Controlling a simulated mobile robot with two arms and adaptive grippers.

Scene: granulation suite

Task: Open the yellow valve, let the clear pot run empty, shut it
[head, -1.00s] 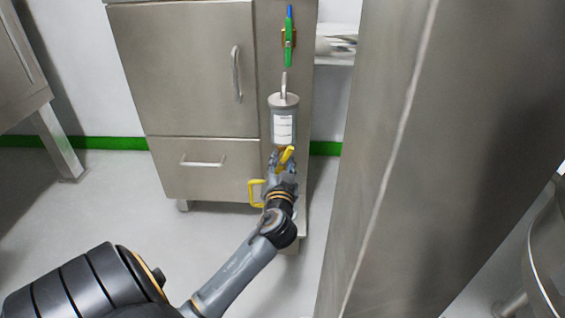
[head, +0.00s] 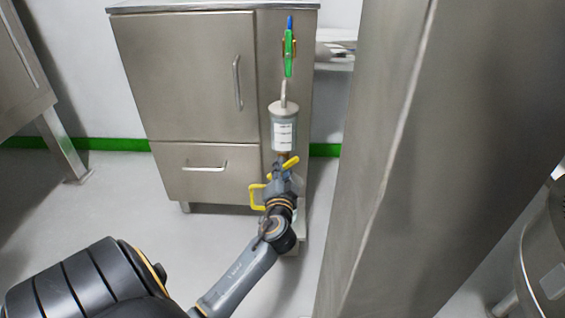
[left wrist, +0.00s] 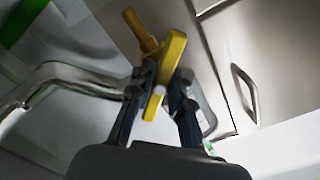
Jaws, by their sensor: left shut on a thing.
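The clear pot (head: 283,130) has a grey lid and a white label and stands upright against the front of a steel cabinet. Its liquid level cannot be made out. The yellow valve (head: 291,161) is just below the pot, its handle slanting up to the right. My left gripper (head: 280,171) is at the handle from below. In the left wrist view the yellow valve handle (left wrist: 174,58) lies between the fingers of my left gripper (left wrist: 161,88), which is shut on it. A brass-coloured pipe piece (left wrist: 139,30) shows beside the handle. My right gripper is not in view.
A green valve handle with a blue end (head: 289,52) is above the pot. A yellow bracket (head: 254,197) is left of my left gripper. The steel cabinet (head: 185,80) has a door and drawer with handles. A large steel panel (head: 400,160) stands close on the right.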

